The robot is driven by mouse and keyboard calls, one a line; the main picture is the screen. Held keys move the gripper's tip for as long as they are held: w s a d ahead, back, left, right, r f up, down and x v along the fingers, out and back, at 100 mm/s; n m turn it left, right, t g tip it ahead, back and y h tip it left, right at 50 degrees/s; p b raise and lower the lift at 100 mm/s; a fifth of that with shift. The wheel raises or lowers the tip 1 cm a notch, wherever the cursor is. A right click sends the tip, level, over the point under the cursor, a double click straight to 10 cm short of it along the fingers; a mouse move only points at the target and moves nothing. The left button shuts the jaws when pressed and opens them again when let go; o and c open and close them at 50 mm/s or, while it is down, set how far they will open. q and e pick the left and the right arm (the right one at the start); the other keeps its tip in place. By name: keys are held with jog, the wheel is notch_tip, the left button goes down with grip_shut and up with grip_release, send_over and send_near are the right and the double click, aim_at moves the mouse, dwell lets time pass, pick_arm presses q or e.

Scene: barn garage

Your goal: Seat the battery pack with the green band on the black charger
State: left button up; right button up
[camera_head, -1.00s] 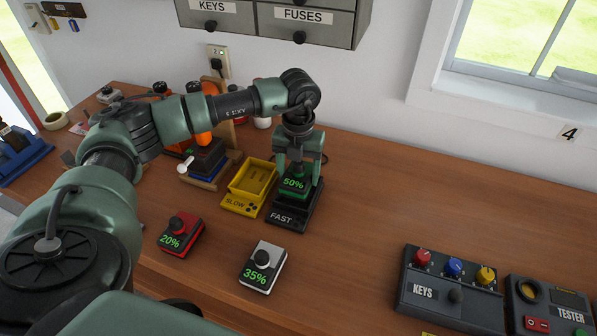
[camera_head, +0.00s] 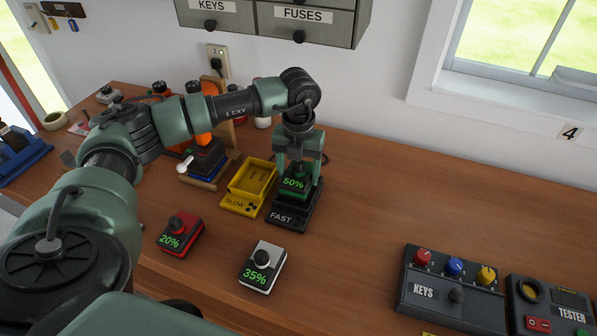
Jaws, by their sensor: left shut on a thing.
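The battery pack with the green band (camera_head: 294,186) shows "50%" and is at the black charger (camera_head: 290,215) marked "FAST". My left gripper (camera_head: 299,164) points down from above and is shut on the pack's top. The pack is upright over the charger's bay; whether it is fully down in the bay is hard to tell, since the gripper and the pack hide the bay. My right gripper is not in view.
A yellow charger (camera_head: 240,204) marked "SLOW" stands just left of the black one, its bay empty. A red-banded pack (camera_head: 180,235) and a white-banded pack (camera_head: 262,268) stand in front. A key box (camera_head: 451,290) and tester (camera_head: 549,308) are at right. The table's right middle is clear.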

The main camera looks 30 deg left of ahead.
pick_arm(q)
jog(key=shift+f+b, duration=0.85)
jog(key=shift+f, duration=0.45)
jog(key=shift+f, duration=0.15)
dwell(0.5)
jog(key=o, duration=2.1)
jog(key=shift+r+p, duration=2.55)
jog(key=shift+r, duration=2)
